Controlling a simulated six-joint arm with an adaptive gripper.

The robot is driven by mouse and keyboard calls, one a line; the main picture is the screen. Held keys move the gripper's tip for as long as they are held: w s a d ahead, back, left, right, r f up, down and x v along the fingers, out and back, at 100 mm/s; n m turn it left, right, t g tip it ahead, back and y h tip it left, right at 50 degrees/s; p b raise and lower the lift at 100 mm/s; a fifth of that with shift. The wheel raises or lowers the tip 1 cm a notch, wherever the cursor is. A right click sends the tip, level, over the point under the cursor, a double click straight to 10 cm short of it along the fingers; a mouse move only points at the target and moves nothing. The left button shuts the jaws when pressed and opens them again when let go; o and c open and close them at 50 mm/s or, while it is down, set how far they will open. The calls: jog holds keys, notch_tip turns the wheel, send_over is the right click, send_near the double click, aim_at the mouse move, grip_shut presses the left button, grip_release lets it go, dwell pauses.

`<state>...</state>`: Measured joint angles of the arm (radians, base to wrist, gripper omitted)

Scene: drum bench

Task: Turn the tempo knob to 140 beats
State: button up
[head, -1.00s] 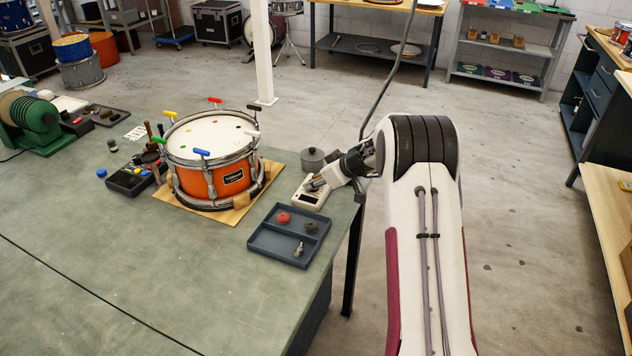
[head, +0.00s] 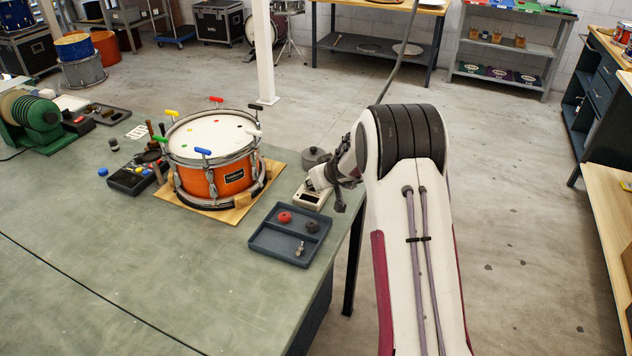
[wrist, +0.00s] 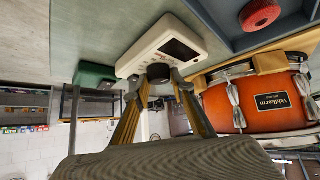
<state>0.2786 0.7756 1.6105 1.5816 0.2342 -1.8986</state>
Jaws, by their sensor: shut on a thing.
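The tempo device (head: 309,200) is a cream box near the bench's right edge. In the wrist view the device (wrist: 165,40) shows a dark, blank-looking display (wrist: 180,49); I cannot read a number on it. Its round dark knob (wrist: 158,72) sits between my two fingertips. My gripper (wrist: 161,78) is shut on the knob, one finger on each side. In the head view my gripper (head: 318,184) is small and partly hidden by my wrist, which also covers part of the device.
A blue-grey tray (head: 262,243) holds a red round piece (head: 284,217), a dark round piece (head: 312,226) and a small metal part (head: 300,248). An orange drum (head: 233,180) on a wooden board stands left of the device. A grey lidded pot (head: 314,157) is behind it.

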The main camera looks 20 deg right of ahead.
jog(key=shift+m+h, duration=0.5)
jog(key=shift+m, duration=0.3)
dwell(0.4)
jog(key=o, duration=0.8)
jog(key=shift+r, duration=0.1)
jog(key=shift+v, duration=5.95)
